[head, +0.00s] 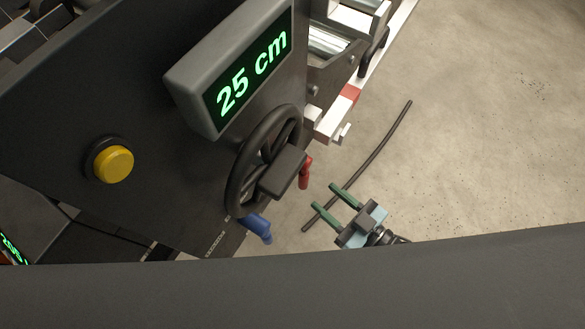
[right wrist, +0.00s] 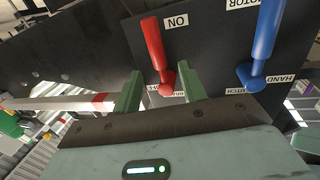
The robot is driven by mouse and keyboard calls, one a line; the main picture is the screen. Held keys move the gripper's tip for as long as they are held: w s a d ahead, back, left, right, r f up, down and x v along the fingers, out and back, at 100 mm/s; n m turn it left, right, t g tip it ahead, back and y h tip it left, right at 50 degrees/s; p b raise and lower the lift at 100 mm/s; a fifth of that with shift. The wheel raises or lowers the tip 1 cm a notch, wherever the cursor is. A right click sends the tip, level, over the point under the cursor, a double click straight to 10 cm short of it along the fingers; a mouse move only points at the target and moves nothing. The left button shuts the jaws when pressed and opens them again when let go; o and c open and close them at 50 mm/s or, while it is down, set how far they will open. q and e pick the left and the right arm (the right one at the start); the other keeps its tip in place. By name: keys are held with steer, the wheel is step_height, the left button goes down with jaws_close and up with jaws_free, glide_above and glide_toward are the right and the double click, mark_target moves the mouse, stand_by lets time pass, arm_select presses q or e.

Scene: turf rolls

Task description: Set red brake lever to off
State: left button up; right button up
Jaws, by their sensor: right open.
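The red brake lever (right wrist: 154,45) stands on a dark panel in the right wrist view. Its thick grip end is beside the upside-down ON label (right wrist: 177,21), and its round base is lower in the picture. In the head view the red lever (head: 304,176) is partly hidden behind the handwheel hub. My right gripper (head: 326,196) is open and empty, just below and right of the lever in the head view. In the right wrist view its two green fingers (right wrist: 159,82) appear either side of the lever's base; contact cannot be told. My left gripper is not in view.
A blue lever (right wrist: 264,40) is beside the red one, labelled MOTOR and HAND. A black handwheel (head: 236,183), a display (head: 185,85) reading 25 cm and a yellow button (head: 113,164) are on the machine. A dark rod (head: 380,145) lies near bare floor on the right.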

mark_target(304, 176)
steer(key=shift+b+x, duration=0.65)
steer(key=shift+x, duration=3.55)
steer(key=shift+w+d, duration=0.1)
steer(key=shift+w, duration=0.05)
jaws_close()
